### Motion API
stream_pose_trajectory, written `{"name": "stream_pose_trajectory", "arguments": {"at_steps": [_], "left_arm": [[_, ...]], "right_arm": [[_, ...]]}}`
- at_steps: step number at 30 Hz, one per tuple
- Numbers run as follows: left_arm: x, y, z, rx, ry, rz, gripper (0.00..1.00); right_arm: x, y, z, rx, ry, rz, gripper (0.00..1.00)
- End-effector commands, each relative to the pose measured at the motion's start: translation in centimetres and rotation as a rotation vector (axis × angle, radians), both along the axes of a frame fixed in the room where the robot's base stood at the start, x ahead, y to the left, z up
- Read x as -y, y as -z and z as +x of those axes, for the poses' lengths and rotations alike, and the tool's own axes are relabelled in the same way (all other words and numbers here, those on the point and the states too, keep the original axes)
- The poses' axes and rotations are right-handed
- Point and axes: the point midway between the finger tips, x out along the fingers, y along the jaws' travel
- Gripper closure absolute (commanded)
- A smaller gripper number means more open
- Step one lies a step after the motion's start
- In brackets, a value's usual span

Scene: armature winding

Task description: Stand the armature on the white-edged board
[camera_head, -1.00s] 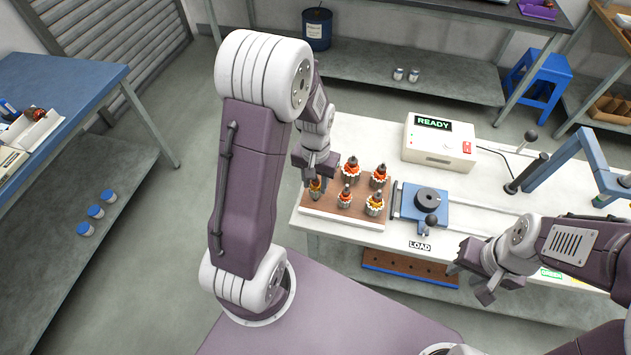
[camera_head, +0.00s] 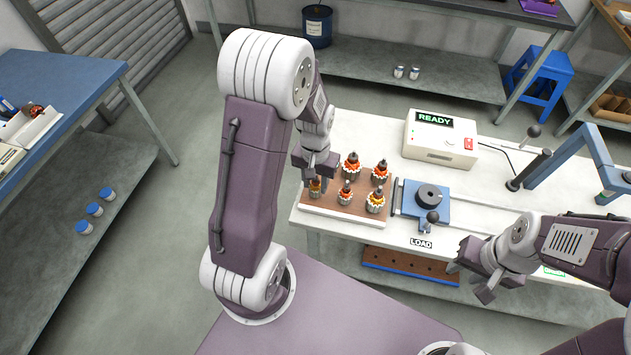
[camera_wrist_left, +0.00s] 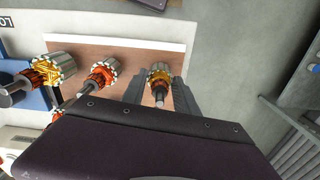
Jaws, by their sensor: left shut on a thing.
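The white-edged board (camera_head: 340,217) is brown and lies at the left end of the white bench; it also shows in the left wrist view (camera_wrist_left: 120,45). Several armatures with orange or yellow windings stand on it, such as one at the front right (camera_head: 376,203) and one in the front middle (camera_head: 346,194).
A blue fixture (camera_head: 427,204) with a dark round hub and a knobbed lever stands right of the board. A white box reading READY (camera_head: 438,142) is behind it. A brown perforated panel (camera_head: 408,263) shows under the bench's front.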

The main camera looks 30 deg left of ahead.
Motion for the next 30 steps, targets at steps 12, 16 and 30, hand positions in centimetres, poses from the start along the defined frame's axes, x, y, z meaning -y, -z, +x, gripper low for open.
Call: {"name": "stream_pose_trajectory", "arguments": {"at_steps": [12, 16, 30], "left_arm": [[0.0, 0.1, 0.0, 0.000, 0.000, 0.000, 1.00], [0.0, 0.1, 0.0, 0.001, 0.000, 0.000, 0.51], [0.0, -1.5, 0.1, 0.005, 0.000, 0.001, 0.39]], "right_arm": [[0.0, -0.1, 0.0, 0.000, 0.000, 0.000, 0.64], [0.0, -0.1, 0.0, 0.000, 0.000, 0.000, 0.64], [0.0, -0.3, 0.0, 0.000, 0.000, 0.000, 0.64]]}}
